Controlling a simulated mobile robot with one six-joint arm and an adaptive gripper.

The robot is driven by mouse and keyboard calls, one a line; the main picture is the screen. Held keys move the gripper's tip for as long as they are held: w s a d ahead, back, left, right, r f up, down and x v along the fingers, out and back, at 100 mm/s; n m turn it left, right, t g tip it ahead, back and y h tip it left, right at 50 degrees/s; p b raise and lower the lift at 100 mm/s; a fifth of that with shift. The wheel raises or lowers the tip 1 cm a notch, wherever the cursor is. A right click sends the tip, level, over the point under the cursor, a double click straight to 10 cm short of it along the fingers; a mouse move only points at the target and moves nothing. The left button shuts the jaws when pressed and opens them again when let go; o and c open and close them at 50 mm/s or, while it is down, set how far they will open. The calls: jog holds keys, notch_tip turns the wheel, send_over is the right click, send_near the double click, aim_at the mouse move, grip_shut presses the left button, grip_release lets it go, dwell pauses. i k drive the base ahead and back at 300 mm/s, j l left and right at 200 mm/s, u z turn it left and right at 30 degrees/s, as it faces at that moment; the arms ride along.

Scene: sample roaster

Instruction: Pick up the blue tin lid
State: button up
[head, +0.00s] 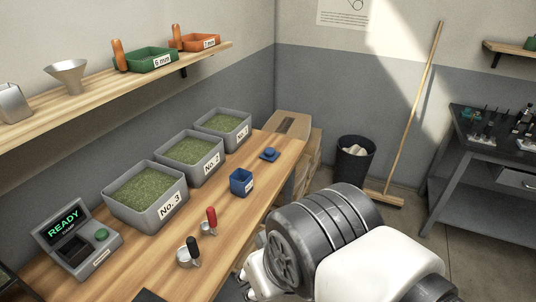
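The blue tin lid (269,154) lies on the wooden bench, near its far right end. It is small and dark blue, with a raised knob-like part on top. An open blue tin (241,182) with a pale label stands on the bench in front of it, apart from the lid. My arm shows at the lower right, in front of the bench. My gripper cannot be made out in this view, so I cannot see what it holds.
Three grey bins of green beans (145,193) line the bench's back. Two scoops, one red-handled (211,218) and one black-handled (193,249), lie nearer. A shelf (110,80) overhangs the bench. Bench around the lid is clear.

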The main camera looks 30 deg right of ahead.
aim_at(270, 153)
jog(key=i+l+u, duration=0.1)
jog(key=i+l, duration=0.15)
jog(key=l, duration=0.15)
jog(key=i+l, duration=0.2)
jog(key=l, duration=0.2)
jog(key=i+l+u, duration=0.15)
jog(key=l, duration=0.25)
jog(key=i+l+u, duration=0.1)
jog(key=i+l, duration=0.15)
jog(key=l, duration=0.2)
jog(key=i+l, duration=0.2)
jog(key=l, duration=0.25)
jog(key=i+l+u, duration=0.15)
jog(key=l, duration=0.3)
jog(key=i+l+u, duration=0.1)
jog(key=l, duration=0.4)
jog(key=i+l, duration=0.25)
jog(key=l, duration=0.2)
jog(key=u, duration=0.05)
